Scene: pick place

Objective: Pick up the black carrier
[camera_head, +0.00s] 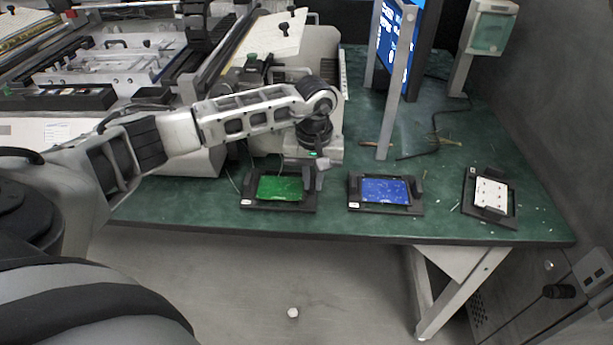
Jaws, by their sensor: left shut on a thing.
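Three black carriers lie in a row on the green table. The left black carrier (246,203) holds a green board (281,188). The middle black carrier (385,207) holds a blue board (386,190). The right black carrier (477,212) holds a white board (491,195) and sits at an angle. My left gripper (317,179) points down at the right end of the left carrier and is shut on that carrier's end. The fingertips are small and partly hidden. I cannot tell whether the carrier is off the table. My right gripper is not in view.
A large grey machine (295,60) stands behind my left arm. A monitor (395,45) on a grey post and a grey-green device (488,30) stand at the back. A dark cable (436,135) and small scraps lie on the table (400,226). Its front edge is clear.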

